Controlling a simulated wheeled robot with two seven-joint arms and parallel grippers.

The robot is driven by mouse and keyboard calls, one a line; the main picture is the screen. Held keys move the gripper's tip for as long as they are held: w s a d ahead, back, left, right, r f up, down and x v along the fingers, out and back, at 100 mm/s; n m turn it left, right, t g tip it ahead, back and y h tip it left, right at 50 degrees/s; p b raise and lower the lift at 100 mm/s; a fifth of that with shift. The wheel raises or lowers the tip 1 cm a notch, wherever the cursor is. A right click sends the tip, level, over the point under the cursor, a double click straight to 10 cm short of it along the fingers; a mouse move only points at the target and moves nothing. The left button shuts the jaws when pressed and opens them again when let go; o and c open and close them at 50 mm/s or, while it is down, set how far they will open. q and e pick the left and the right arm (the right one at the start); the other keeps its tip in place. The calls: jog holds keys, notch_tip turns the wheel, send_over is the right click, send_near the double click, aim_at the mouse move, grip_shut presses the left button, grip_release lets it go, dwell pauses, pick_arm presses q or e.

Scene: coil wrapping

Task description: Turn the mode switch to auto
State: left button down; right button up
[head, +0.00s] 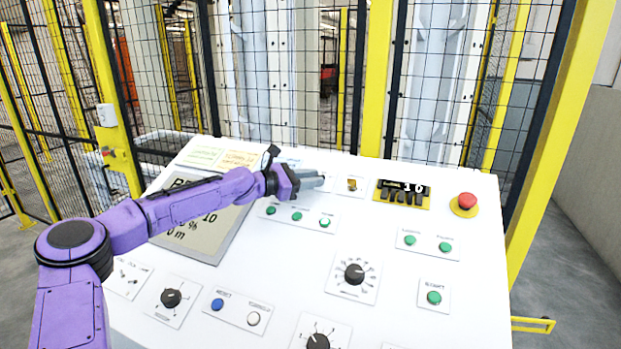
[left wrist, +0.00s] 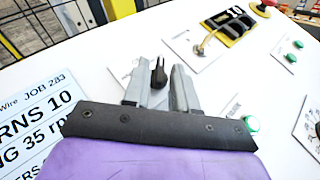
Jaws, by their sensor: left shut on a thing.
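The mode switch appears to be the black knob (left wrist: 158,73) on a white plate in the left wrist view. My left gripper (left wrist: 164,68) has one grey finger on each side of this knob and is shut on it. In the head view the left gripper (head: 315,181) is at the upper middle of the white panel and hides the knob. The switch's labels are too covered and small to read, so its setting cannot be told. My right gripper is in neither view.
A brass key switch (head: 352,185) and a yellow-framed counter (head: 403,193) sit right of the gripper, with a red emergency button (head: 466,202) beyond. Green buttons (head: 297,216) lie just below the gripper. A grey display (head: 200,225) lies under my left arm. Yellow-framed fencing stands behind.

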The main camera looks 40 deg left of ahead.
pick_arm(q)
jog(key=c, duration=1.3)
grip_release()
jog(key=shift+o, duration=0.5)
jog(key=shift+w+f, duration=0.15)
jog(key=shift+w, duration=0.05)
jog(key=shift+s+a+r, duration=0.2)
jog(key=shift+s, duration=0.15)
jog(key=p+v, duration=0.1)
jog(key=v, duration=0.3)
jog(key=p+v, duration=0.1)
jog(key=v, duration=0.1)
jog(key=shift+s+a+r+p, duration=0.2)
jog(key=shift+r+p, duration=0.1)
jog(key=shift+s+f+p, duration=0.1)
jog(key=shift+s+p, duration=0.7)
jog(key=shift+s, duration=0.1)
jog(key=shift+s+a+f, duration=0.15)
jog(key=shift+s+a, duration=0.4)
jog(key=shift+a, duration=0.05)
